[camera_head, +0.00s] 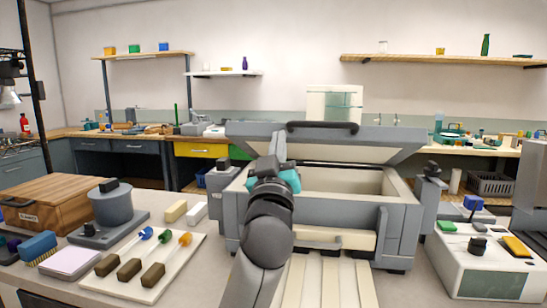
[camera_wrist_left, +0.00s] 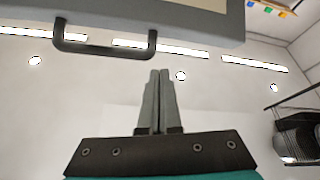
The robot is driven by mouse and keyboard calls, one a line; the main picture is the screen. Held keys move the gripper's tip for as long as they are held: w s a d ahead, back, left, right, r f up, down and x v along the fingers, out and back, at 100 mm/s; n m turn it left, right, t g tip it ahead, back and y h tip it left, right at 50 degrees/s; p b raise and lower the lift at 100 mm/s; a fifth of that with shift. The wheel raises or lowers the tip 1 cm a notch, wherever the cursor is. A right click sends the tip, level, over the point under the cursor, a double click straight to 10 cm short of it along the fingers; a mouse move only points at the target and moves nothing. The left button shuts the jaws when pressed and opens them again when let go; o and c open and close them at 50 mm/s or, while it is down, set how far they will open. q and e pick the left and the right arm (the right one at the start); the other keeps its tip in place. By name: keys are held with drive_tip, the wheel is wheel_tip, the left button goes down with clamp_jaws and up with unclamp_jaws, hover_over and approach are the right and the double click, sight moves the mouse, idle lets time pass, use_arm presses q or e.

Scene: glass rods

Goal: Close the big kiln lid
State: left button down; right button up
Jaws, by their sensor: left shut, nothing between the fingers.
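The big kiln (camera_head: 335,215) stands on the table in the middle of the head view, its pale chamber visible. Its grey lid (camera_head: 385,146) is raised and tilted at the back, with a dark bar handle (camera_head: 322,127) on its upper edge. My left gripper (camera_head: 266,166) is over the left front part of the kiln, below and left of the handle; the arm hides part of the front. In the left wrist view, its fingers (camera_wrist_left: 158,75) are together and empty. The lid (camera_wrist_left: 200,20) and handle (camera_wrist_left: 105,48) appear above them, apart from the fingertips. My right gripper is not seen.
On the left are a wooden box (camera_head: 50,202), a grey round pot (camera_head: 111,205) and a white board (camera_head: 185,258) with several coloured glass rods. On the right stands a pale unit (camera_head: 490,268) with small items on top. Pale strips lie before the kiln.

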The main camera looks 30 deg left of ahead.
use_arm(q)
drive_tip(key=s+d+f, duration=0.2)
drive_tip(key=s+d, duration=0.1)
drive_tip(key=s, duration=0.4)
drive_tip(key=w+d+r+m+h+p, duration=0.2)
drive_tip(key=w+d+r+m+p, duration=0.4)
drive_tip(key=p, duration=1)
drive_tip(key=shift+n, duration=0.7)
drive_tip(key=x, duration=0.3)
drive_tip(key=d+p+x, duration=0.1)
drive_tip(key=x, duration=0.6)
drive_tip(key=shift+w+d+r+p, duration=0.15)
drive_tip(key=shift+w+p, duration=0.2)
drive_tip(key=shift+w, duration=0.25)
drive_tip(key=shift+s+d+f, duration=0.1)
drive_tip(key=shift+s+f, duration=0.1)
drive_tip(key=shift+f, duration=0.5)
drive_tip(key=shift+s+d+f, duration=0.1)
drive_tip(key=shift+s+f, duration=0.15)
drive_tip(key=shift+f, duration=0.5)
drive_tip(key=shift+s+f, duration=0.2)
drive_tip(key=shift+f, duration=0.5)
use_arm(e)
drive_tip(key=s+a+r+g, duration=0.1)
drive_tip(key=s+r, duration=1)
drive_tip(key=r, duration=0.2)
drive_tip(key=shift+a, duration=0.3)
use_arm(q)
drive_tip(key=shift+b, duration=0.35)
